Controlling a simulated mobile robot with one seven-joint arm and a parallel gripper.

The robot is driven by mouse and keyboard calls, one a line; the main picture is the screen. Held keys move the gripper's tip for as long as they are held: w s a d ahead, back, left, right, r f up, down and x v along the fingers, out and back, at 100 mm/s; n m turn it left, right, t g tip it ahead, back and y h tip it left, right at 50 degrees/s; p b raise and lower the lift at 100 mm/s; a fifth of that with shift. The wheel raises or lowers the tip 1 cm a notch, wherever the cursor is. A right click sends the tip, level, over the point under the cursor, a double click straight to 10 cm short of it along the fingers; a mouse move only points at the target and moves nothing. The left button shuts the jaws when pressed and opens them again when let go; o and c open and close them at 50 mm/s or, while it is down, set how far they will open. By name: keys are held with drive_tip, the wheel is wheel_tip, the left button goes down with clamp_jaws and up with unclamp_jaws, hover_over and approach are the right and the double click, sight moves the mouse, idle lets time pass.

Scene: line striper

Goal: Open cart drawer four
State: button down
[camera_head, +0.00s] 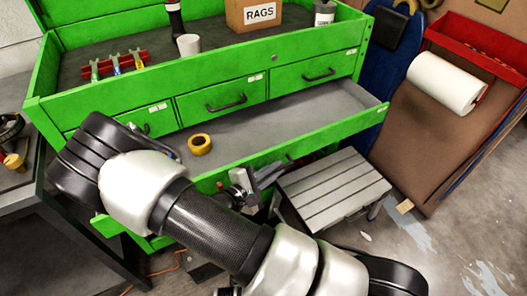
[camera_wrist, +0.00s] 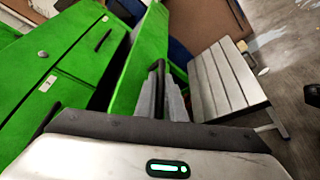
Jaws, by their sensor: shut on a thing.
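The green tool cart (camera_head: 120,107) fills the upper left of the head view. Its wide lower drawer (camera_head: 300,120) stands well open, its grey floor showing and a yellow tape roll (camera_head: 199,144) inside. I cannot read its number label. My gripper (camera_head: 268,174) is at the outer side of this drawer's front. In the wrist view my gripper (camera_wrist: 161,92) is shut on the dark bar handle (camera_wrist: 158,66) of the green drawer front (camera_wrist: 136,68). My arm hides the drawer's left part in the head view.
A rags box (camera_head: 253,14), white cup (camera_head: 188,44) and tools stand on the cart top. A grey slatted step stool (camera_head: 333,187) stands close right of my gripper. A paper roll stand (camera_head: 447,84) is farther right. Floor at lower right is open.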

drive_tip(key=s+d, duration=0.2)
drive_tip(key=s, duration=0.3)
drive_tip(key=shift+s+d, duration=0.2)
drive_tip(key=shift+s, duration=0.1)
drive_tip(key=c, duration=2.1)
unclamp_jaws()
drive_tip(key=shift+a, duration=0.1)
drive_tip(key=p+v, duration=0.1)
drive_tip(key=v, duration=1.6)
drive_tip(key=shift+s+a+p, duration=0.1)
drive_tip(key=shift+a+p, duration=0.05)
drive_tip(key=shift+p, duration=0.2)
